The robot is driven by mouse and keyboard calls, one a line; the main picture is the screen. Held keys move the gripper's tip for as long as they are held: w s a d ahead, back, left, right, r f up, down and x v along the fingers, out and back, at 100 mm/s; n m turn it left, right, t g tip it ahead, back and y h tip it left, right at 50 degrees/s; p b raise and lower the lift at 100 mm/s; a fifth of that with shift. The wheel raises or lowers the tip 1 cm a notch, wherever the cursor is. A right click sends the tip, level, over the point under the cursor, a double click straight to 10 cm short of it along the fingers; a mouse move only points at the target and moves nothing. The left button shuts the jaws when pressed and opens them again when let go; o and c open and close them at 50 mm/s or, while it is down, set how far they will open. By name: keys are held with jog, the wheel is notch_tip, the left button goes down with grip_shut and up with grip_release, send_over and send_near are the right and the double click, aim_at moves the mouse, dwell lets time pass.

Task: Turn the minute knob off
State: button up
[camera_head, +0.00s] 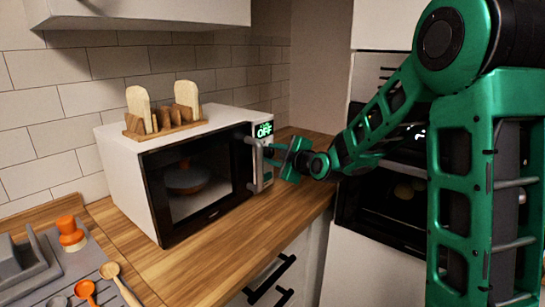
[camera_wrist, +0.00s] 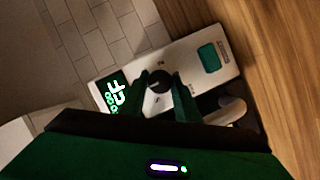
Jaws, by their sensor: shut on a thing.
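The microwave (camera_head: 126,180) stands on the wooden counter, its dark door shut. The minute knob (camera_wrist: 158,80) is round and black, on the light control panel (camera_wrist: 186,58). My gripper (camera_wrist: 160,87) has a finger on either side of the knob and is shut on it. In the head view, my gripper (camera_head: 275,154) is at the control panel, beside the door handle, and hides the knob.
The light door handle (camera_head: 257,168) stands out close to my gripper. A teal button (camera_wrist: 209,57) is on the panel. A wooden rack (camera_head: 165,131) with bread slices sits on the microwave. The counter (camera_head: 225,262) in front is clear.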

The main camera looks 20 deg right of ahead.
jog(key=shift+d, duration=0.15)
jog(key=o, duration=1)
jog(key=shift+o, duration=0.2)
jog(key=v, duration=1)
jog(key=shift+s, duration=0.25)
